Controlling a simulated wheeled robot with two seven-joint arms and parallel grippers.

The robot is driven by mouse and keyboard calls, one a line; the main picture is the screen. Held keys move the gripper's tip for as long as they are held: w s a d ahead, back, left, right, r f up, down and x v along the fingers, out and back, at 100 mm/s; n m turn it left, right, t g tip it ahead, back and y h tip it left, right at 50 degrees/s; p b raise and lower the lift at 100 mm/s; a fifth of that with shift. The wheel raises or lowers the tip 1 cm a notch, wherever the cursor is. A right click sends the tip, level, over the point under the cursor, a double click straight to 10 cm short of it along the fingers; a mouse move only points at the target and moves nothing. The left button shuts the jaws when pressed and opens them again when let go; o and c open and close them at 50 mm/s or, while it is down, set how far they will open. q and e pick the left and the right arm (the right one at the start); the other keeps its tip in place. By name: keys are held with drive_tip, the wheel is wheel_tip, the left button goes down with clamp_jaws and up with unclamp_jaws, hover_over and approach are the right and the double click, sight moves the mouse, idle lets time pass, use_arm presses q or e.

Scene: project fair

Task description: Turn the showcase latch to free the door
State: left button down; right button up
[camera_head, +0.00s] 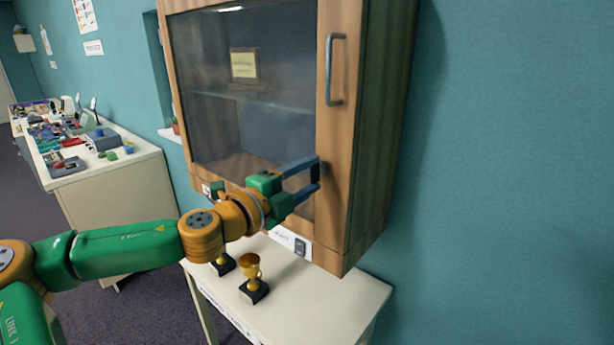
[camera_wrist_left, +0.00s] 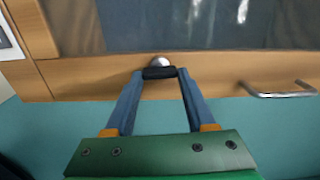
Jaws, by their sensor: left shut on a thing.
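The wooden showcase (camera_head: 365,150) hangs on the wall, with a glass-paned door (camera_head: 255,80) that looks closed. Its grey bar handle (camera_head: 329,70) is on the right frame and shows at the right in the left wrist view (camera_wrist_left: 280,95). The latch, a dark bar with a silver round hub (camera_wrist_left: 160,62), sits on the wooden frame below the handle. My left gripper (camera_head: 316,174) reaches it from the left, its blue fingers shut on the dark bar. In the head view the fingers mostly hide the latch. My right gripper is not in view.
A white table (camera_head: 325,290) stands under the showcase with two gold trophies, one (camera_head: 252,278) in front of the other. A plaque (camera_head: 244,66) stands inside on a shelf. A cluttered workbench (camera_head: 120,165) is at the left. The teal wall at right is clear.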

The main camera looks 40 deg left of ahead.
use_arm(q)
drive_tip(key=shift+m, duration=0.4)
drive_tip(key=shift+c, duration=1.2)
unclamp_jaws()
drive_tip(key=shift+w, duration=0.1)
drive_tip(key=s+b, duration=0.1)
drive_tip(key=b, duration=0.1)
drive_tip(key=s+f+b, duration=0.1)
drive_tip(key=b, duration=0.1)
drive_tip(key=shift+s+a, duration=0.2)
drive_tip(key=shift+s, duration=0.05)
drive_tip(key=s+b, duration=0.1)
drive_tip(key=s, duration=0.1)
drive_tip(key=s+r+b, duration=0.1)
drive_tip(key=s, duration=0.1)
drive_tip(key=shift+s, duration=0.4)
drive_tip(key=shift+w+a, duration=0.1)
